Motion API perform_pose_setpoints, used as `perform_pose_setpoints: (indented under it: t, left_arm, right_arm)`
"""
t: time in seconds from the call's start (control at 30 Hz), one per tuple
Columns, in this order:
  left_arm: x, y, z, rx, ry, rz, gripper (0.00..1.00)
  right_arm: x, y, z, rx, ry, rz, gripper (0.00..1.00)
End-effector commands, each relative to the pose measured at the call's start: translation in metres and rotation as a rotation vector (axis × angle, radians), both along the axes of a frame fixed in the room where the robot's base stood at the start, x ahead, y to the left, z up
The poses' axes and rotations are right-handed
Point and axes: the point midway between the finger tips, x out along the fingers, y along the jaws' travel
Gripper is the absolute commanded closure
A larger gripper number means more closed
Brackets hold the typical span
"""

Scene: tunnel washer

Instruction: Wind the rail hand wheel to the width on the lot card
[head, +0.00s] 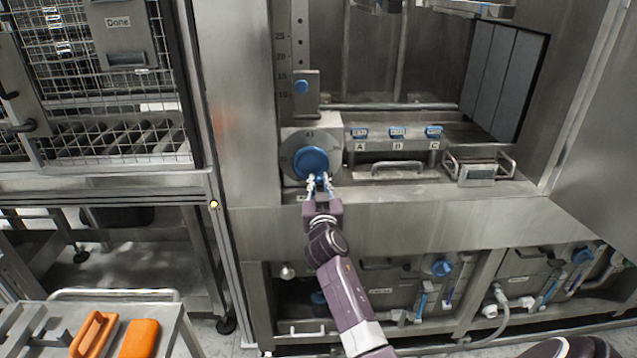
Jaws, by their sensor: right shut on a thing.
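The blue hand wheel (310,162) sits on a round grey dial on the front of the washer at the centre left. A number like 43 shows at the top of the dial; the other marks are too small to read surely. My right gripper (320,183) reaches up from below and is shut on the lower edge of the wheel. Its fingers hide that part of the rim. I cannot make out a lot card. My left gripper is not in view.
A wire cage (100,90) is at the left. A cart with orange items (138,338) stands at the lower left.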

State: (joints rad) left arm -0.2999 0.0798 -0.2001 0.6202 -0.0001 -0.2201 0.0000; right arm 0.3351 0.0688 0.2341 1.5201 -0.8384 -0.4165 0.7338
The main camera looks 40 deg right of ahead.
Motion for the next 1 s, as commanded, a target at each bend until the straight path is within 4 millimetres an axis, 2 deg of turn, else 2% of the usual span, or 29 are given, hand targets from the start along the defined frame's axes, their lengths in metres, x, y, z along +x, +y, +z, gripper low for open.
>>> perform_pose_setpoints:
  t: [0.03,0.07,0.2,0.47,0.63,0.77,1.0]
  left_arm:
    - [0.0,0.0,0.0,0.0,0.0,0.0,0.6]
    - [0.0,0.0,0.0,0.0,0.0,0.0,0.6]
    - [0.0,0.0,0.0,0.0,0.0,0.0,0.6]
    - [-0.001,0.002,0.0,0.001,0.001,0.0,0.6]
    - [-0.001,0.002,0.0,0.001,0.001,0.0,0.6]
    - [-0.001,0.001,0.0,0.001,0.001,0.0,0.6]
    - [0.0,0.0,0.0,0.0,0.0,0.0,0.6]
  right_arm:
    - [-0.001,-0.003,0.002,-0.002,-0.003,-0.005,1.0]
    - [-0.001,-0.003,0.002,-0.002,-0.003,-0.005,0.82]
    - [-0.001,-0.002,0.002,-0.002,-0.003,-0.004,0.67]
    - [-0.001,-0.001,0.001,-0.001,-0.001,-0.002,0.67]
    - [-0.007,0.004,0.0,0.0,-0.001,0.0,0.67]
    - [-0.022,0.013,-0.001,0.001,-0.001,0.0,0.67]
    - [-0.061,0.037,-0.001,0.002,0.0,-0.001,0.67]
